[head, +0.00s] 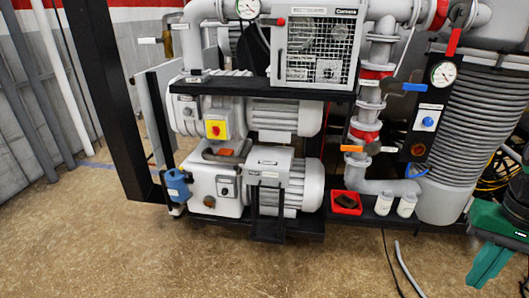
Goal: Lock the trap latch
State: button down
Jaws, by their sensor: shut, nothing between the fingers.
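I cannot tell for certain which part is the trap latch. A grey box with a grille (316,50) stands at the top middle, and a small red-tipped lever (281,21) shows at its upper left edge. To its right, the grey pipe column has a blue-handled lever (414,87) and an orange-handled lever (353,148). My gripper (482,279) is at the lower right, green and teal, pointing down over the floor. It is shut and empty, apart from all of these parts.
Two stacked grey pumps (247,120) fill the middle on a black frame. A red tray (346,203) and white jars (407,204) stand at its base. A ribbed grey cylinder (460,130) is at the right. A loose hose (410,272) lies on the otherwise open floor in front.

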aim_at(236, 168)
jog(key=u, duration=0.05)
jog(key=i, duration=0.95)
jog(key=u, duration=0.85)
jog(key=i, duration=0.75)
jog(key=z, duration=0.05)
